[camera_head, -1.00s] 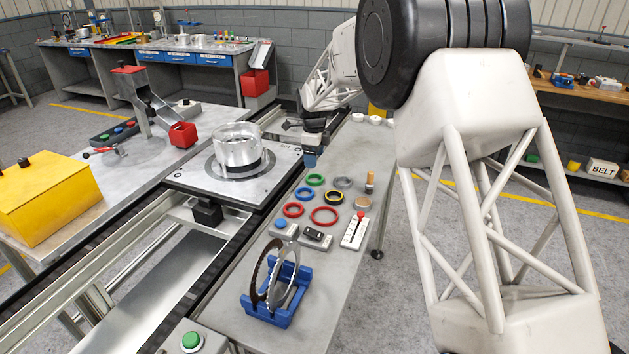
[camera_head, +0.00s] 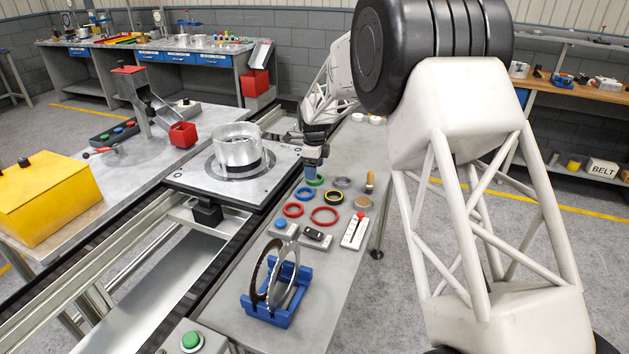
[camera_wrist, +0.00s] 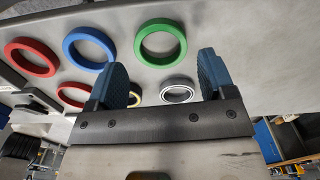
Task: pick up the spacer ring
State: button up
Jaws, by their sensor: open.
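Several rings lie flat on the grey bench: a green ring (camera_wrist: 140,44), a blue ring (camera_wrist: 68,48), red rings (camera_head: 312,217), a grey metal ring (camera_head: 335,183) and a black-and-yellow ring (camera_head: 326,199). I cannot tell by look which one is called the spacer ring. My gripper (camera_head: 312,168) is above the bench by the green ring and partly hides it in the head view. In the wrist view my gripper (camera_wrist: 163,74) is open, its blue fingers apart with nothing between them. The green ring shows beyond the fingertips.
A blue stand (camera_head: 268,311) holding metal discs is at the near end of the bench. Small switch boxes (camera_head: 316,238) lie near the rings. A conveyor pallet (camera_head: 194,183) carrying a metal cylinder (camera_head: 237,152) stands to the left. Free bench surface lies around the stand.

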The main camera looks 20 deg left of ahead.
jog(key=shift+f, duration=1.7)
jog(key=c, duration=0.7)
jog(key=shift+o, duration=0.2)
jog(key=shift+r, duration=0.1)
jog(key=shift+r, duration=1.75)
jog(key=s+d, duration=0.3)
jog(key=s, duration=0.1)
jog(key=s+d+r, duration=0.1)
jog(key=s+d, duration=0.1)
jog(key=s, duration=0.3)
jog(key=s+d, duration=0.3)
jog(key=s, duration=0.1)
jog(key=shift+s+d+r, duration=0.15)
jog(key=shift+s+d, duration=0.05)
jog(key=shift+d, duration=0.15)
